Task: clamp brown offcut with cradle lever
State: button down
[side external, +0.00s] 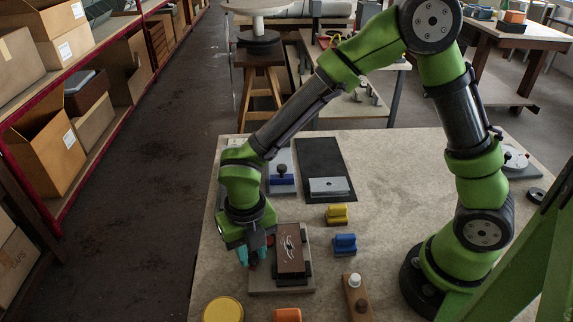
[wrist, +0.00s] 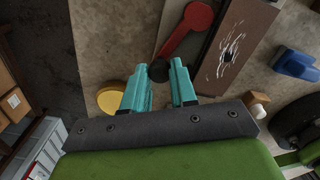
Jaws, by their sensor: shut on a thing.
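The brown offcut (side external: 290,240) has white scribbled marks on its top and lies flat in the cradle (side external: 280,287), a pale board with dark side pieces. In the wrist view the offcut (wrist: 250,28) is at upper right. The red cradle lever (wrist: 186,33) runs from its round pivot near the offcut down to a black knob (wrist: 159,72). My gripper (side external: 257,257) is low at the cradle's left side. In the wrist view its teal fingers (wrist: 161,70) are shut on the lever's knob end. The fingers partly hide the knob.
A blue block (side external: 345,244) and a yellow block (side external: 337,216) sit right of the cradle. A wooden strip with a white knob (side external: 355,280), an orange block (side external: 288,315) and a yellow disc (side external: 223,310) are in front. A black mat (side external: 320,160) lies behind.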

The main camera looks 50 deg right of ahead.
jog(key=shift+s+d+n, duration=0.3)
jog(key=shift+s+n, duration=0.3)
jog(key=shift+n, duration=0.5)
jog(key=c, duration=0.9)
grip_release()
notch_tip(320, 180, up, 17)
